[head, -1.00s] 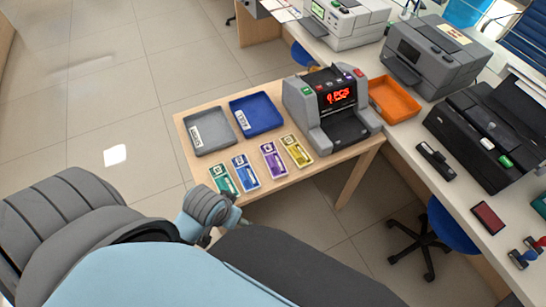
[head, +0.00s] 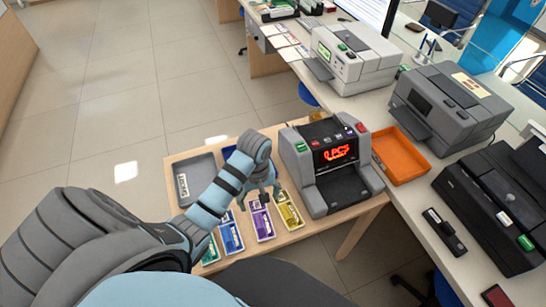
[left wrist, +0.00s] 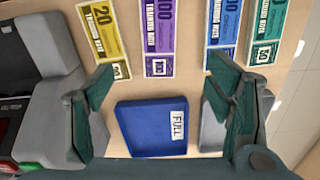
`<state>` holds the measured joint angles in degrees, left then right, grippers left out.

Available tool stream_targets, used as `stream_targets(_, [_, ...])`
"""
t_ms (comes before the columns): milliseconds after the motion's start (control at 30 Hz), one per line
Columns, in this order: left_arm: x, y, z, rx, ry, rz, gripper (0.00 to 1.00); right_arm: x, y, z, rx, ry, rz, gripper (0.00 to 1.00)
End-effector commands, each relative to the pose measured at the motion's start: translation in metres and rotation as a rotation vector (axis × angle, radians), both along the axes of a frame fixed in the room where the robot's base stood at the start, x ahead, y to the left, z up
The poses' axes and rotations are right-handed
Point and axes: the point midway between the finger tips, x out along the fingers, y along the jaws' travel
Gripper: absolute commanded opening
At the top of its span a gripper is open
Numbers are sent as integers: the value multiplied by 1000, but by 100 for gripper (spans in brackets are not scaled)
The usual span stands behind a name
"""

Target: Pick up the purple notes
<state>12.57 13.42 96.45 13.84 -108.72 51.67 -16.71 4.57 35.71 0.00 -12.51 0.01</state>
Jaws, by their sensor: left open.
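The purple notes (head: 263,224) lie flat on the small wooden table, between the blue notes (head: 230,235) and the yellow notes (head: 290,212). In the left wrist view the purple notes (left wrist: 160,38) are at the top, just beyond the gap between my fingertips. My left gripper (head: 262,194) is above the table by the far end of the purple notes. It is open and empty, also in the left wrist view (left wrist: 163,72). The green notes (head: 211,250) are partly hidden by my arm. My right gripper is not in view.
A grey tray (head: 190,165) and a blue tray (left wrist: 150,128) marked FULL sit behind the notes. A counting machine (head: 335,165) stands close on the right. An orange tray (head: 400,155) and printers (head: 450,105) are on the counter.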

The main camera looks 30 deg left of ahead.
Motion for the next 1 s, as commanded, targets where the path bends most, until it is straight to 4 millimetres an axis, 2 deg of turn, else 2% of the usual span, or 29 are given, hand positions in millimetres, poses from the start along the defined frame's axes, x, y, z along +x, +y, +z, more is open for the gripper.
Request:
stream_targets(133, [-1,0,-16,-2,6,8,73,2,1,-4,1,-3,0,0])
stream_targets(267, [-4,0,-52,-1,5,7,73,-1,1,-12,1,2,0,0])
stream_targets(400, [-1,0,-85,0,4,7,73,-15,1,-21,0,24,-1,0])
stream_targets(500, [0,1,-96,0,4,6,73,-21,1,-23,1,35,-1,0])
stream_targets(700, [4,2,-135,-2,6,6,73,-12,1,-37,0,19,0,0])
stream_targets(800, [4,2,-146,0,3,5,73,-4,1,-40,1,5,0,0])
stream_targets(1000, [4,2,-145,1,2,5,73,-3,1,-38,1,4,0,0])
